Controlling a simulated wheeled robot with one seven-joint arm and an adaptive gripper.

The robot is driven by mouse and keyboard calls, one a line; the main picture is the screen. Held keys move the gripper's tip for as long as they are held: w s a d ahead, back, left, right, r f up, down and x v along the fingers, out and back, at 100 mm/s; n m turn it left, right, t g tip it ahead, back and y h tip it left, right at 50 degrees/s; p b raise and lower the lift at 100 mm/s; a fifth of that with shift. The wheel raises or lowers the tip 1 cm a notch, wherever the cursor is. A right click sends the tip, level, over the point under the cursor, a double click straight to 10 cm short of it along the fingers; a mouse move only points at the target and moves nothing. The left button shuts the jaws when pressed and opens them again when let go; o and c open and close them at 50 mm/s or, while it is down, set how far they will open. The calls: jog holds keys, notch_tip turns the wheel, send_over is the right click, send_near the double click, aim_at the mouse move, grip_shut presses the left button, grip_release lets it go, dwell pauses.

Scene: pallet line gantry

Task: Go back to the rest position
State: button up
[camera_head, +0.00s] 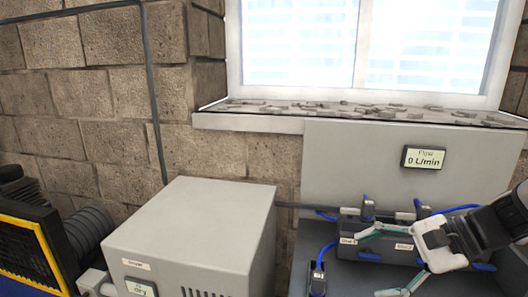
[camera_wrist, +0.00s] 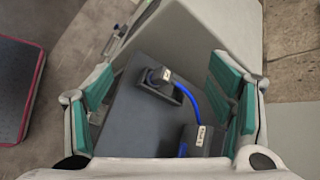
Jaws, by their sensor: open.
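My gripper (camera_head: 368,263) is at the lower right of the head view, reaching in from the right edge. Its two green-padded fingers are spread apart with nothing between them. It hangs over the dark bench beside the grey valve block (camera_head: 404,240). In the wrist view, the open fingers of my gripper (camera_wrist: 163,92) frame the dark bench top (camera_wrist: 135,125). A small black fitting (camera_wrist: 158,77) with a blue hose lies below, between the fingers, apart from them. The exact height above the bench is hard to tell.
A grey box labelled "Dryer" (camera_head: 195,232) stands left of the bench. A panel with a flow display (camera_head: 423,158) reading 0 L/min rises behind. Blue hoses (camera_head: 458,208) run near my gripper. A black and yellow machine (camera_head: 35,235) is at far left.

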jog(key=s+a+r+n+h+p, duration=0.1)
jog(key=s+r+n+h, duration=0.3)
jog(key=s+n, duration=0.3)
jog(key=s+a+r+n+h, duration=0.2)
jog(key=s+r+n+h, duration=0.2)
jog(key=s+n, duration=0.3)
jog(key=shift+s+r+h+p, duration=0.35)
jog(key=shift+s+h, duration=0.45)
jog(key=shift+s, duration=0.4)
dwell(1.9)
